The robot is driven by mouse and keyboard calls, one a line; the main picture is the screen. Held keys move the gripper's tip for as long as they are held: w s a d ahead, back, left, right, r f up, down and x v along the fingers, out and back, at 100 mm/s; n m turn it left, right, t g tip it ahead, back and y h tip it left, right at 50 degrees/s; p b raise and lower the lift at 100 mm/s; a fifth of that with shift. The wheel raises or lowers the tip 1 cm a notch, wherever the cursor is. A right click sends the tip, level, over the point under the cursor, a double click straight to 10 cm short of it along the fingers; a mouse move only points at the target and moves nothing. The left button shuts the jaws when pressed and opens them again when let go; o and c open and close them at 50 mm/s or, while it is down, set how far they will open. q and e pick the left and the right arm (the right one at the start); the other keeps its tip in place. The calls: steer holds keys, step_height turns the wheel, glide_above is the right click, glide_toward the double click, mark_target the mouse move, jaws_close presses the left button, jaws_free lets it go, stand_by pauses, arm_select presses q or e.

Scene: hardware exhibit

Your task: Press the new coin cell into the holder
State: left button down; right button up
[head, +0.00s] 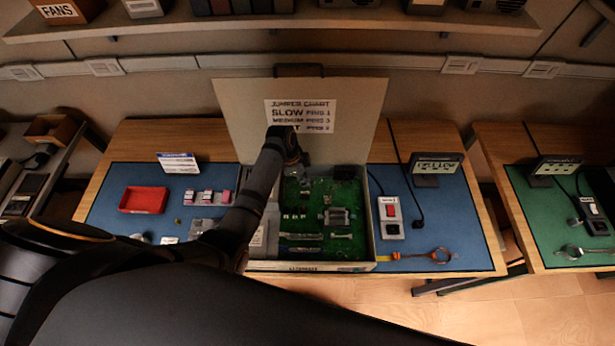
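A green circuit board (345,246) lies in an open case (310,267) on the blue mat. Small light parts, a metallic block (337,216) and slots show on it. My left arm reaches over the case's left side and bends down at its far end. The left gripper (304,160) is over the board's far left part, in front of the lid. It is small and dark, so I cannot tell whether it is open or holds anything. I cannot make out the coin cell or its holder for sure. My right gripper is not in view.
The raised lid bears a jumper chart (300,115). A red tray (143,200) and pink-labelled small parts (207,197) lie left. The right part of the blue mat has free room.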

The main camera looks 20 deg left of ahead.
arm_select(q)
steer(key=shift+s+a+f+b, duration=0.25)
steer(key=shift+s+f+b, duration=0.2)
steer(key=shift+s+f, duration=0.2)
steer(key=f, duration=0.1)
steer(key=f+b, duration=0.1)
steer(key=w, duration=0.1)
steer(key=shift+d+f+b, duration=0.3)
steer(key=shift+f+b, duration=0.75)
steer(key=shift+b, duration=0.05)
steer(key=shift+s+a, duration=0.1)
steer(key=shift+a, duration=0.05)
steer(key=shift+r, duration=0.15)
steer(key=shift+p, duration=0.3)
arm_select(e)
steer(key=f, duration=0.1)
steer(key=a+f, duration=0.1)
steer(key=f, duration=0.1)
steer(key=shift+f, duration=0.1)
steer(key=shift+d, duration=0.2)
